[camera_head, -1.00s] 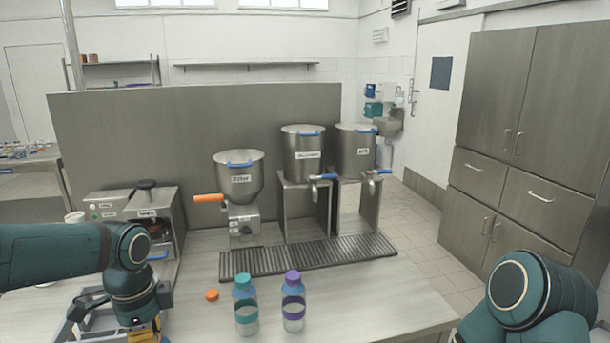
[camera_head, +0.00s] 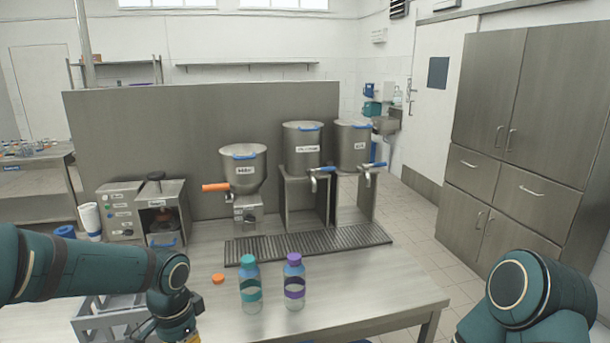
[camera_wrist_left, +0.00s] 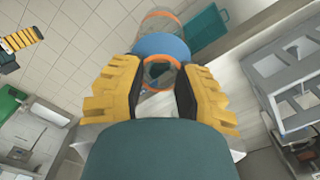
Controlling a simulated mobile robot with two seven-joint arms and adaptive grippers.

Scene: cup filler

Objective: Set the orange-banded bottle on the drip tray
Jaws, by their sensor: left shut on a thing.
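The orange-banded bottle (camera_wrist_left: 160,45) shows in the left wrist view, with orange rings and a blue middle part. My left gripper (camera_wrist_left: 158,84) has its yellow fingers shut on it, and the fingers and wrist hide part of it. In the head view my left gripper (camera_head: 190,339) is mostly cut off at the bottom edge, low and left of the tray, and the bottle is out of sight. The drip tray (camera_head: 310,243) is a dark ribbed grate below the dispensers, with nothing standing on it.
A teal-banded bottle (camera_head: 250,285) and a purple-banded bottle (camera_head: 294,283) stand upright before the tray. An orange cap (camera_head: 218,278) lies left of them. A hopper (camera_head: 243,171) with an orange handle (camera_head: 215,187) and two tapped tanks stand behind the tray. The counter's right part is clear.

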